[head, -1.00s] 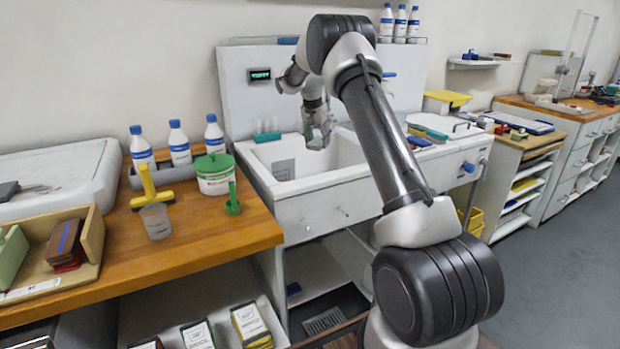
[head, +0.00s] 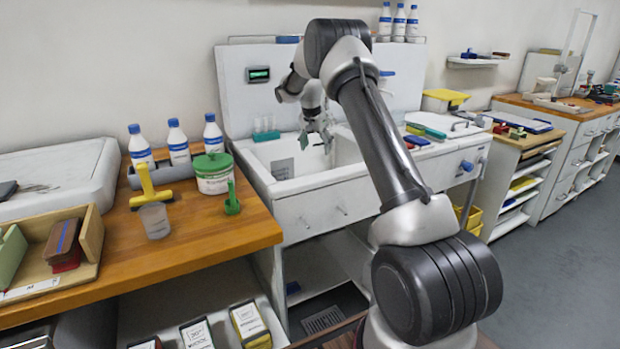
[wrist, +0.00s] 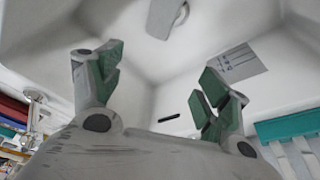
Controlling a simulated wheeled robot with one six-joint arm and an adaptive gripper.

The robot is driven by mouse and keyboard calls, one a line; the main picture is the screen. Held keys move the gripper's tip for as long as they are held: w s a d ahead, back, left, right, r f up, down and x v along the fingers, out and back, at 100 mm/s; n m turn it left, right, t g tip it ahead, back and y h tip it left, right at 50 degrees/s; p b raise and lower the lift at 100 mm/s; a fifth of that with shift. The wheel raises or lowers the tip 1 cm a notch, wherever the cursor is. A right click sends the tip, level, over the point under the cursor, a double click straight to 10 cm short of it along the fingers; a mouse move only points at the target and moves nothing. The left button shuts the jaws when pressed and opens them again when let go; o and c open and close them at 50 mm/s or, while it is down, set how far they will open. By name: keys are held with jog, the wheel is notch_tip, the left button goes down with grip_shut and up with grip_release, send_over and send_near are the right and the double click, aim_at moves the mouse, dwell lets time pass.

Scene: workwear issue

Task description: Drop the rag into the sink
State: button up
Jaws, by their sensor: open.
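My gripper (head: 315,141) is over the white sink (head: 350,180), pointing down, with its fingers spread. In the wrist view my gripper (wrist: 160,85) shows two green-padded fingers wide apart with nothing between them. The sink's pale inner walls (wrist: 150,65) surround the fingers there, with a printed label (wrist: 238,62) on one wall. I cannot make out the rag in either view. Much of the basin floor is hidden by the front wall in the head view.
The wooden counter (head: 205,245) at left holds a green-lidded tub (head: 213,175), a yellow tool (head: 148,187) and several bottles.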

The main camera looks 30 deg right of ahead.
jog(key=v, duration=1.2)
jog(key=s+a+f+n+g, duration=0.1)
jog(key=s+a+f+n, duration=0.1)
jog(key=s+f+n, duration=0.3)
jog(key=s+a+r+n+t, duration=0.1)
jog(key=s+a+r, duration=0.1)
jog(key=s, duration=1.3)
jog(key=s+a+r+n+t+y, duration=0.1)
jog(key=s+r, duration=0.4)
jog(key=s, duration=1)
jog(key=s+a+r+n+t+y, duration=0.1)
jog(key=s+a+r+n, duration=0.2)
jog(key=s, duration=1.2)
jog(key=shift+s+a+r+t, duration=0.2)
jog(key=shift+a+t, duration=0.1)
jog(key=shift+a, duration=0.95)
